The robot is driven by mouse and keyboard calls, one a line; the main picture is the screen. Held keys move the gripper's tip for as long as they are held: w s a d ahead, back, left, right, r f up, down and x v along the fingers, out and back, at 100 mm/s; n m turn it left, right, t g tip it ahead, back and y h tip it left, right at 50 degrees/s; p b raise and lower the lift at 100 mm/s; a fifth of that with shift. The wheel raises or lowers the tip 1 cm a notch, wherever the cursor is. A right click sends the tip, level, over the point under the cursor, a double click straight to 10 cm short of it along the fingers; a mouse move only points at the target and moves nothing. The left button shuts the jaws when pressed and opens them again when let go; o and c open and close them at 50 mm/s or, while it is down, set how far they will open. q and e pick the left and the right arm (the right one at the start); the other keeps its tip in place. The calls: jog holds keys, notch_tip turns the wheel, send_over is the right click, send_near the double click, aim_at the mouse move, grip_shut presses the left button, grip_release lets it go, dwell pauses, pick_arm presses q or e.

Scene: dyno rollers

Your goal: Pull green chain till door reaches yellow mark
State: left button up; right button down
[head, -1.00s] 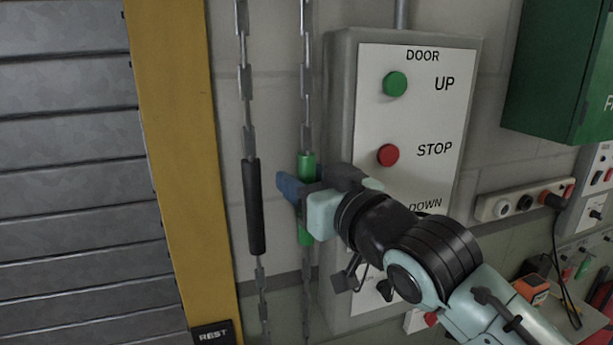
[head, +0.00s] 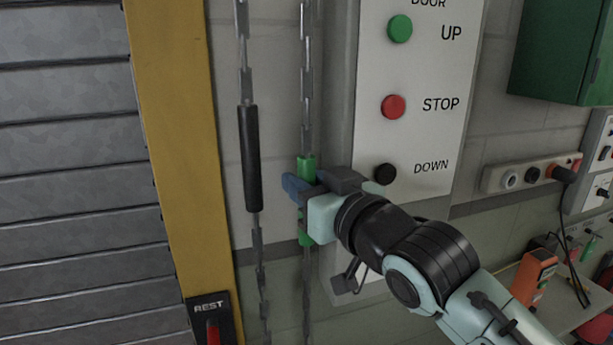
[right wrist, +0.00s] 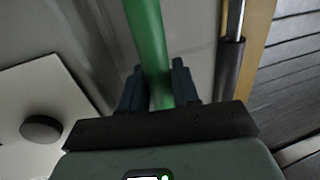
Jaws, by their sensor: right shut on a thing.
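The green sleeve (head: 306,166) on the right-hand chain (head: 306,90) hangs upright beside the control box. My right gripper (head: 300,190) is shut around the sleeve's middle, hiding part of it. In the right wrist view the green sleeve (right wrist: 147,40) runs between the two dark fingers (right wrist: 157,88). The grey slatted door (head: 70,180) fills the left side of the head view; its bottom edge is out of view. A yellow upright (head: 180,150) runs along its edge. I cannot make out a separate yellow mark. My left gripper is not in view.
A second chain with a black sleeve (head: 249,160) hangs just left of the green one. The control box (head: 415,70) with UP, STOP and DOWN buttons is close on the right. A REST plate (head: 208,312) with a red part sits low on the upright.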

aim_at(306, 241)
notch_tip(306, 241, down, 6)
jog(key=b, duration=0.4)
jog(key=shift+r, duration=0.2)
jog(key=shift+f, duration=0.3)
jog(key=shift+r, duration=0.1)
